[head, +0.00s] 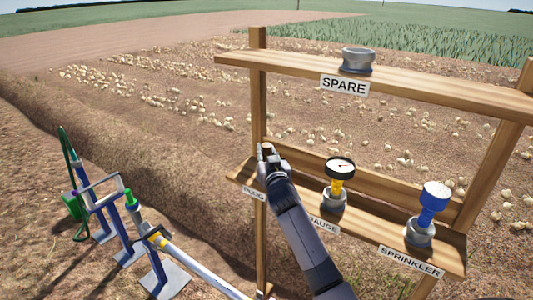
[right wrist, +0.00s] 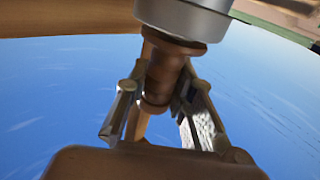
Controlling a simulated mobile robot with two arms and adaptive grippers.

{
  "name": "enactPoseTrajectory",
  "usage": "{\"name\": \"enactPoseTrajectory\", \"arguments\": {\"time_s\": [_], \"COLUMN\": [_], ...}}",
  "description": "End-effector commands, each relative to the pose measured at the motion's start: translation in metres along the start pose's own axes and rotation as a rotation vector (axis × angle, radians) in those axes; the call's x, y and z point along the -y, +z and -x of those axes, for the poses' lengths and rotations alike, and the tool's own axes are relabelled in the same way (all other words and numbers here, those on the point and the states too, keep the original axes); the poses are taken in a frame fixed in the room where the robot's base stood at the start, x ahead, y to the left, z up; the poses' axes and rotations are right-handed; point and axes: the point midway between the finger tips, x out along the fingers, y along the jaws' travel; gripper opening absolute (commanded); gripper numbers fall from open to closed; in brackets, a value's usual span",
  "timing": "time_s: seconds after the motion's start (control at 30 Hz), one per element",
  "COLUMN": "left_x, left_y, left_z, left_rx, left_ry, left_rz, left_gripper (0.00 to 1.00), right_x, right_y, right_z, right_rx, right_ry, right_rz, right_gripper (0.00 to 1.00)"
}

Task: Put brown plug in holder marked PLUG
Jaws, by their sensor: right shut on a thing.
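The brown plug (head: 267,147) shows at the tip of my right gripper (head: 265,156), at the left end of the lower shelf. In the right wrist view the plug (right wrist: 163,75) stands between the two fingers of the right gripper (right wrist: 160,105), which is shut on it. One end of the plug meets a grey round holder (right wrist: 185,17); how deep it sits cannot be told. The label PLUG (head: 254,193) is on the shelf's front edge below the gripper. In the head view the gripper hides this holder. My left gripper is not in view.
The lower shelf (head: 378,236) also holds a gauge (head: 340,168) and a blue sprinkler (head: 433,200) in grey holders. An empty grey holder (head: 357,60) stands on the upper shelf above SPARE (head: 344,86). A pipe assembly (head: 125,210) stands at left.

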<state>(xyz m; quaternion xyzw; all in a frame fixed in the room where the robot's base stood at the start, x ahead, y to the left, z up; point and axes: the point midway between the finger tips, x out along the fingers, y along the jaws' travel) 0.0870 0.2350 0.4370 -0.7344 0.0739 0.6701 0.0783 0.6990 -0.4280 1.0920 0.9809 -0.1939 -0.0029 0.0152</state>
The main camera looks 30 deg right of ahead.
Motion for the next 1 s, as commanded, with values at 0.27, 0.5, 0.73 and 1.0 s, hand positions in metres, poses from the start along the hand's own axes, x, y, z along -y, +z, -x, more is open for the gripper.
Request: {"name": "enactPoseTrajectory", "arguments": {"time_s": [0.27, 0.5, 0.73, 1.0], "left_x": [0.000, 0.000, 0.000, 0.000], "left_y": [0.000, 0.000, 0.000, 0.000], "left_z": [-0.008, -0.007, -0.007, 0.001], "left_rx": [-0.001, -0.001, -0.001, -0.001], "left_ry": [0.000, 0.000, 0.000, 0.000], "left_rz": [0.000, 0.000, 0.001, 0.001], "left_gripper": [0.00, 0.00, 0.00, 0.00], "right_x": [0.000, 0.000, 0.000, -0.001], "right_y": [0.013, 0.016, 0.018, 0.008], "right_z": [0.000, 0.000, 0.001, 0.000], "right_rx": [0.005, 0.013, 0.017, 0.017], "right_ry": [0.000, 0.001, 0.001, 0.002], "right_rz": [-0.001, -0.001, -0.001, -0.001], "right_gripper": [0.00, 0.37, 0.43, 0.43]}}
